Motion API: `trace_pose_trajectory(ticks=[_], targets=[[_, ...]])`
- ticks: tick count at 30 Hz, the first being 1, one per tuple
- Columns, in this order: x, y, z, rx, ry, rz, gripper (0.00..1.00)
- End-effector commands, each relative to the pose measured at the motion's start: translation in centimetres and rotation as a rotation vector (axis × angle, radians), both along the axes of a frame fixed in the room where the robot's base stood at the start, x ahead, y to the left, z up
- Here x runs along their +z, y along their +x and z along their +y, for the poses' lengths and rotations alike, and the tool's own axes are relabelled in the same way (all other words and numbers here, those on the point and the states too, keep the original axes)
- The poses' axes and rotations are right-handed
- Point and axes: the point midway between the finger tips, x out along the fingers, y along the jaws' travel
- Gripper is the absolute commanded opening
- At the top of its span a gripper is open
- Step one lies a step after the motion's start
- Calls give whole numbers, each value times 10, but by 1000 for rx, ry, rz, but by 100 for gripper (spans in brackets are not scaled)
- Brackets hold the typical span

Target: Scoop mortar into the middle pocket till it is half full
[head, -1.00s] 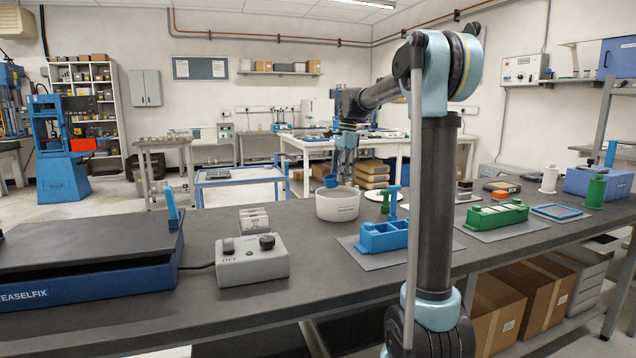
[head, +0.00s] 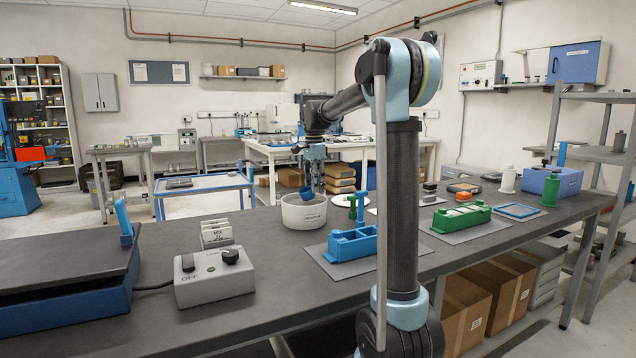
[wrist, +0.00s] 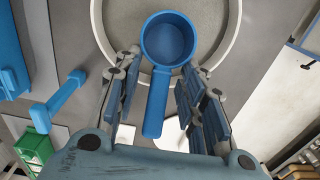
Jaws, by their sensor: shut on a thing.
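A blue scoop (head: 307,192) hangs from my gripper (head: 314,165) over the white bowl (head: 304,217). In the wrist view the scoop cup (wrist: 168,38) looks empty, with its blue inside showing. My gripper (wrist: 160,92) is shut on the scoop's handle, between its two fingers. The bowl's rim (wrist: 235,35) curves around the cup, with a plain grey surface inside; I cannot tell the mortar's level. The blue mould (head: 350,245) sits on a grey mat to the right of the bowl. I cannot see into its pockets.
A green mould (head: 462,220) stands farther right, with a blue frame (head: 518,211) beyond it. Bench between box and blue mould is clear.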

Motion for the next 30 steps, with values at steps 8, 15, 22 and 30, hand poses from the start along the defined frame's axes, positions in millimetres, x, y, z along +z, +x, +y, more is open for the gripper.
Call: trace_pose_trajectory(ticks=[8, 15, 22, 30], targets=[[-16, -1, 3, 3, -47, -21, 4], [-29, -1, 4, 2, -83, -37, 3], [-41, -3, 8, 2, -83, -36, 3], [-51, -6, 15, 2, -82, -35, 4]])
